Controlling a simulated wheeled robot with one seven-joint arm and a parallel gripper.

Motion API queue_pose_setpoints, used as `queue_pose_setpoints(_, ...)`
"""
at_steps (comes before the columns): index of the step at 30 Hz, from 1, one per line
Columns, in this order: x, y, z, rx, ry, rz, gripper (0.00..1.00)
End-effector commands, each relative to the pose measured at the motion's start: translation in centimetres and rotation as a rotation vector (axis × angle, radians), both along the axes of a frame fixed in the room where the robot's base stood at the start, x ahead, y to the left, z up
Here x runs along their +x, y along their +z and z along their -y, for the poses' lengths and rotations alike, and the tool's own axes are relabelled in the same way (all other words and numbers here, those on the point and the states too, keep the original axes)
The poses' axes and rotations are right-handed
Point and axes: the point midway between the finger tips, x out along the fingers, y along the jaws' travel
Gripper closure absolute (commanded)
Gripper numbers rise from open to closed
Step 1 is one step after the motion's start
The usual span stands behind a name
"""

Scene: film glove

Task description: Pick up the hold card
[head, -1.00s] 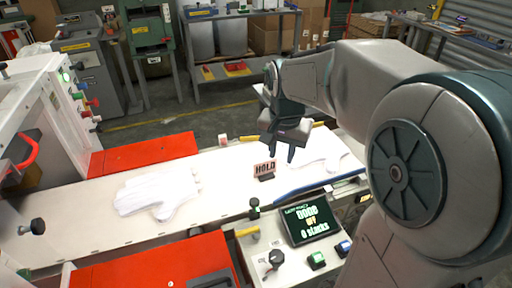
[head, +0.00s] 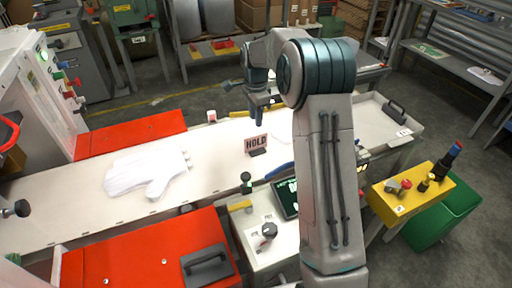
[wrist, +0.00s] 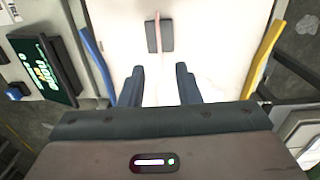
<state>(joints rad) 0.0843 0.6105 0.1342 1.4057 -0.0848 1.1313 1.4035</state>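The hold card (head: 256,143), a pale sign with dark HOLD lettering and a dark foot, stands upright on the white belt-like table. In the wrist view the card (wrist: 158,30) shows nearly edge-on, as a thin pinkish strip across its dark foot (wrist: 167,37). My gripper (head: 258,108) points down just behind and above the card in the head view. In the wrist view my gripper (wrist: 159,86) is open, its two dark fingers apart, with the card's foot ahead of the gap between them. No finger appears to touch the card.
A white glove (head: 148,174) lies flat on the table (head: 60,205) left of the card. A blue bar (wrist: 98,60) and a yellow bar (wrist: 262,62) flank the table in the wrist view. Red covers (head: 135,133) and a control panel with a screen (head: 285,197) border it.

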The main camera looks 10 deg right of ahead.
Motion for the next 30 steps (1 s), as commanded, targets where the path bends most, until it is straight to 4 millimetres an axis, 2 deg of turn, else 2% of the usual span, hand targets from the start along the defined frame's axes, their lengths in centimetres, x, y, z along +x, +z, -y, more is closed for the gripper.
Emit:
queue_pose_setpoints(3,-0.1,-2.7,0.0,0.0,0.0,-0.005,0.7)
queue_pose_setpoints(7,-0.1,-4.9,0.0,0.0,0.0,-0.003,0.7)
queue_pose_setpoints(14,-0.1,-6.6,0.0,0.0,0.002,-0.001,0.7)
queue_pose_setpoints(24,-0.1,-11.1,0.0,0.001,0.003,-0.002,0.7)
queue_pose_setpoints(30,0.0,-11.5,0.0,0.0,0.002,0.001,0.7)
